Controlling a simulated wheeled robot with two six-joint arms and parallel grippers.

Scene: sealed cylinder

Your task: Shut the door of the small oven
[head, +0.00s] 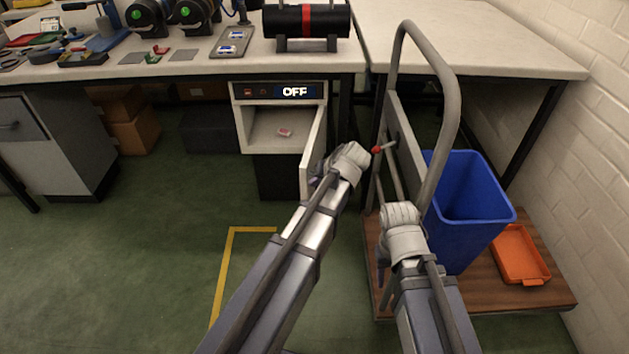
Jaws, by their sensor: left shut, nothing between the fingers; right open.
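The small oven (240,92) sits under the bench, with a display reading OFF. Its door (313,155) stands open on the right side, swung out toward me, so I see it nearly edge-on. A small red and white item (285,132) lies inside on the oven floor. My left gripper (318,182) is shut and empty at the outer right side of the door, near its lower front part. I cannot tell whether it touches the door. My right gripper (382,272) is open, low beside the trolley, and mostly hidden behind my wrist.
A trolley (556,297) with a grey handle stands at the right, carrying a blue bin (468,215) and an orange tray (520,255). A red-tipped lever (385,148) juts toward the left gripper. A black cylinder (335,22) rests on the bench (350,60). Green floor is free at left.

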